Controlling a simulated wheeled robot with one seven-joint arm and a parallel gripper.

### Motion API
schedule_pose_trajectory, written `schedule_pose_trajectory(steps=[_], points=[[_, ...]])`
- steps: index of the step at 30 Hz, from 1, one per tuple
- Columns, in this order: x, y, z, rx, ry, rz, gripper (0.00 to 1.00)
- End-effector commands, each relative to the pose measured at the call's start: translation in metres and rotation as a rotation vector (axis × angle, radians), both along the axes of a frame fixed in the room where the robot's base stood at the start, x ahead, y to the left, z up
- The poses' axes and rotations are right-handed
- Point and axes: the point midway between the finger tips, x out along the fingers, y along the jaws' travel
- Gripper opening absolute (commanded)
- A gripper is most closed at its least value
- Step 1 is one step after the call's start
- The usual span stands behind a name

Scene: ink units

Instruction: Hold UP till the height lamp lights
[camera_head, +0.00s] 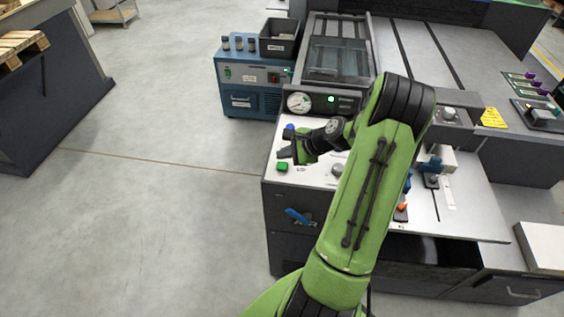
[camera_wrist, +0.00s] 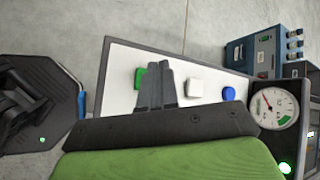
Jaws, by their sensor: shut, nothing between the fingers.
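The white panel (camera_head: 308,172) on the near machine carries a blue button (camera_head: 290,127) and a green button (camera_head: 282,166). The wrist view also shows the blue button (camera_wrist: 228,93), a white button (camera_wrist: 194,88) and the green button (camera_wrist: 139,77), partly hidden by my fingers. I cannot read which is UP. My gripper (camera_head: 284,152) is shut and empty over the panel's left edge; its fingertips (camera_wrist: 160,66) appear between green and white. Contact cannot be told. A lamp (camera_head: 331,99) beside the round gauge (camera_head: 298,102) glows green; its label is unreadable.
A blue lever handle (camera_head: 299,216) sits on the machine's front. A blue cabinet (camera_head: 249,90) with a dark bin (camera_head: 283,38) stands behind left. A grey knob (camera_head: 337,170) is right of the green button. Open floor (camera_head: 150,150) lies left.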

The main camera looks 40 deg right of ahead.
Motion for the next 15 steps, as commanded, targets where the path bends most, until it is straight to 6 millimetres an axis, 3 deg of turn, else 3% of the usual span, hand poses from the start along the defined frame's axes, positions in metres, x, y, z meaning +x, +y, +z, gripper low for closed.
schedule_pose_trajectory(steps=[1, 9, 15], points=[[0.0, 0.0, 0.012, -0.001, 0.0, 0.001, 0.0], [0.0, 0.0, 0.038, -0.001, 0.0, 0.001, 0.0], [0.0, 0.0, 0.036, 0.0, 0.0, 0.0, 0.0]])
